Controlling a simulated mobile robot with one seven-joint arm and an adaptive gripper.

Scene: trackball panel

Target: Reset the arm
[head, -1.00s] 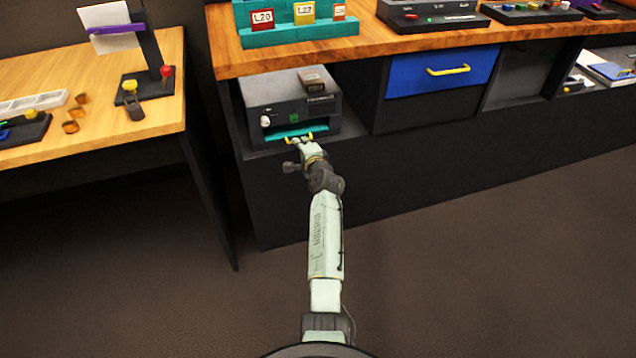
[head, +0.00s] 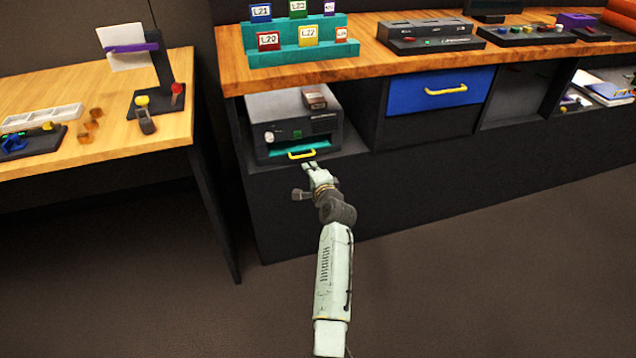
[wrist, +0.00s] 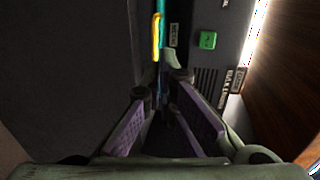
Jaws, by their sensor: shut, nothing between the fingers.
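My gripper (head: 312,167) is at the end of my outstretched arm, just in front of and slightly below the yellow handle (head: 302,154) of the grey machine (head: 292,122) on the low shelf. The fingers hold nothing. In the wrist view my gripper (wrist: 168,85) has its purple finger pads running forward, with the yellow handle (wrist: 156,37) and teal strip beyond the tips. The handle looks apart from the fingers. A green button (wrist: 207,40) shows on the machine's face.
A wooden counter (head: 372,62) overhangs the shelf, with a teal stand (head: 290,52) of labelled blocks on it. A blue drawer (head: 415,92) is to the right. A wooden table (head: 90,150) stands at the left. The floor (head: 480,290) in front is open.

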